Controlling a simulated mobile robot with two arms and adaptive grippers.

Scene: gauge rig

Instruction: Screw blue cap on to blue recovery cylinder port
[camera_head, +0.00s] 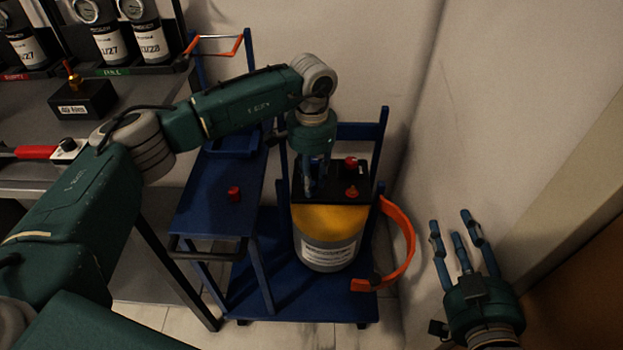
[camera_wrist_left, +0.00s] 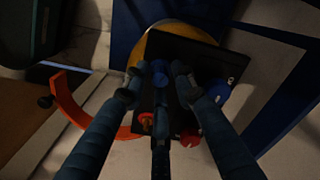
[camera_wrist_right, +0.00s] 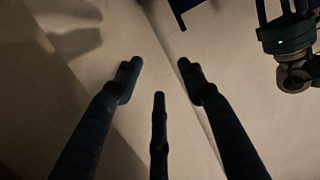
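The recovery cylinder (camera_head: 328,250), grey with a yellow top and a white label, stands on the blue cart base, with a black block (camera_head: 330,195) over its top. My left gripper (camera_head: 315,190) points down at the block, its fingers drawn in. In the left wrist view, a small bright blue piece (camera_wrist_left: 160,68) shows at its fingertips; I cannot tell if it is the cap, or gripped. Another blue round part (camera_wrist_left: 217,94) sits on the block beside the right finger. The port is hidden by the fingers. My right gripper (camera_head: 456,240) is open and empty, near the wall.
A red knob (camera_head: 350,162) and an orange-red valve (camera_head: 351,191) stand on the block. A red cap (camera_head: 233,194) lies on the blue shelf (camera_head: 205,215). An orange curved strap (camera_head: 408,235) sticks out right of the cylinder. The grey bench with gauges is at left.

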